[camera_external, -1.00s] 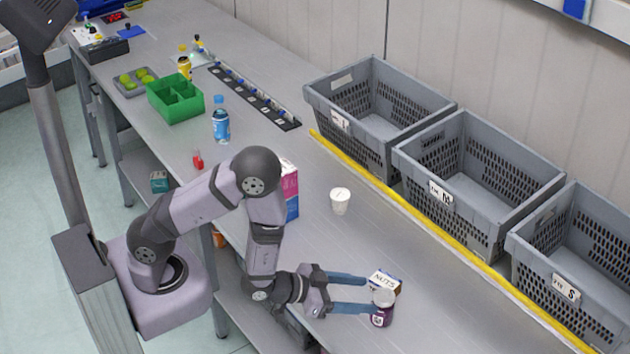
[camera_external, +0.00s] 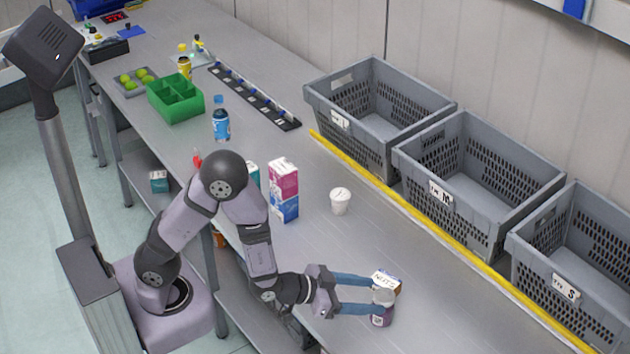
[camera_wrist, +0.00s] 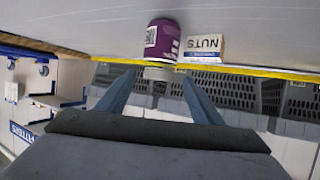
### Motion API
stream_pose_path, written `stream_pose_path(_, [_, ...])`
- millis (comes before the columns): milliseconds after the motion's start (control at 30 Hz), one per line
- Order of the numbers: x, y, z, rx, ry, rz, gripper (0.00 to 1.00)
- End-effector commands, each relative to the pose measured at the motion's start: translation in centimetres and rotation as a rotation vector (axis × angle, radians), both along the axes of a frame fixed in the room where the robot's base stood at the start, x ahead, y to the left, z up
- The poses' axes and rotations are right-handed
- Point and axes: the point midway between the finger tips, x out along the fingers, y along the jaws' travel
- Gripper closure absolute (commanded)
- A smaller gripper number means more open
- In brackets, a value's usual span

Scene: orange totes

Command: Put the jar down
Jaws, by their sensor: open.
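The jar (camera_external: 381,317) is purple with a pale lid and a small printed code. It stands upright on the grey bench (camera_external: 340,250) near its front edge. My gripper (camera_external: 368,290) reaches toward it low over the bench, with its two blue fingers apart. In the wrist view the jar (camera_wrist: 162,42) shows upside down, just beyond and between the open fingertips (camera_wrist: 160,82). Whether a finger touches the jar I cannot tell.
A small NUTS box (camera_external: 386,281) stands close beside the jar. A white cup (camera_external: 340,201) and a pink and blue carton (camera_external: 284,190) stand farther back. Grey crates (camera_external: 478,170) line the wall behind a yellow strip. The bench between is clear.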

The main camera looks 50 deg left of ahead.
Motion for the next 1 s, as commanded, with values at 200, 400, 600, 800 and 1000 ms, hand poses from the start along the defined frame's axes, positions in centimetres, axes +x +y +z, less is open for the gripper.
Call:
stream_pose_path(200, [0.8,-0.4,-0.4,0.0,0.001,0.0,0.4])
stream_pose_path(400, [2.2,-1.1,-1.4,0.0,0.002,0.001,0.4])
stream_pose_path(600, [3.7,-1.8,-2.2,-0.001,0.0,0.0,0.4])
stream_pose_path(800, [4.2,-2.0,-2.5,0.0,0.0,0.0,0.4])
stream_pose_path(1000, [4.2,-2.0,-2.5,0.0,-0.001,0.0,0.49])
